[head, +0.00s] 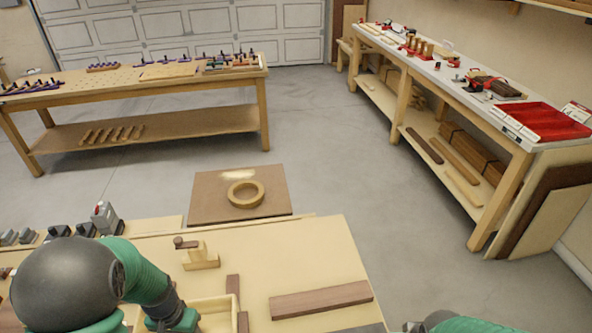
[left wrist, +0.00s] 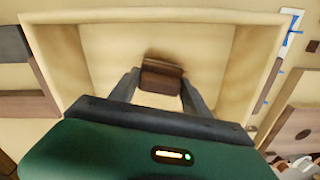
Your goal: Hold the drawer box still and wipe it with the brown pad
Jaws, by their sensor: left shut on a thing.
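The drawer box (head: 213,304) is a pale open wooden box on the bench, at the bottom of the head view. In the left wrist view its walls (left wrist: 256,73) frame the bare inner floor. My left gripper (left wrist: 161,92) reaches into the box and is shut on the brown pad (left wrist: 163,70), a small dark brown block. The pad is over the box floor; I cannot tell whether it touches. In the head view my left gripper (head: 181,321) is at the box's left side and the pad is hidden. Only a green part of my right arm shows at the bottom edge.
A brown board (head: 321,300) lies right of the box. A dark strip (head: 233,294) stands close by its right side. A small wooden piece with a knob (head: 201,257) is behind it. A tape-like ring (head: 245,194) lies on a brown panel beyond the bench.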

